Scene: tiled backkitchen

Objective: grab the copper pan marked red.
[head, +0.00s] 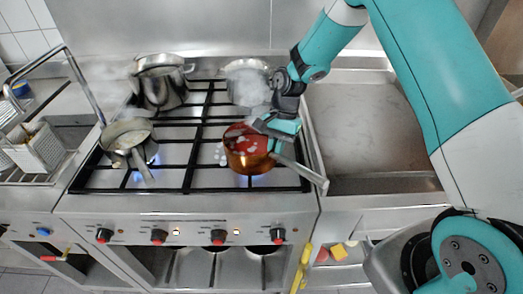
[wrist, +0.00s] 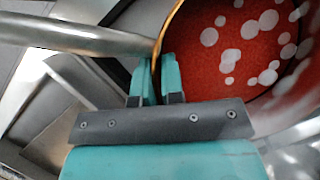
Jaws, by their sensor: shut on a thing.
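The copper pan (head: 249,163) stands over a lit burner at the front right of the stove, with red contents and pale spots in it. Its grey handle (head: 305,175) points to the lower right, past the stove's edge. In the wrist view the pan's red inside (wrist: 235,60) fills the upper right, and the handle (wrist: 80,36) runs off to the left. My gripper (head: 272,132) is at the pan's right rim; in the wrist view its teal fingertips (wrist: 160,75) are shut on the rim beside the handle joint.
A steaming pot (head: 160,82) stands at the back left and another (head: 247,80) at the back right, close to my wrist. A smaller pan (head: 127,140) is at the front left. A bare steel counter (head: 365,130) lies to the right of the stove.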

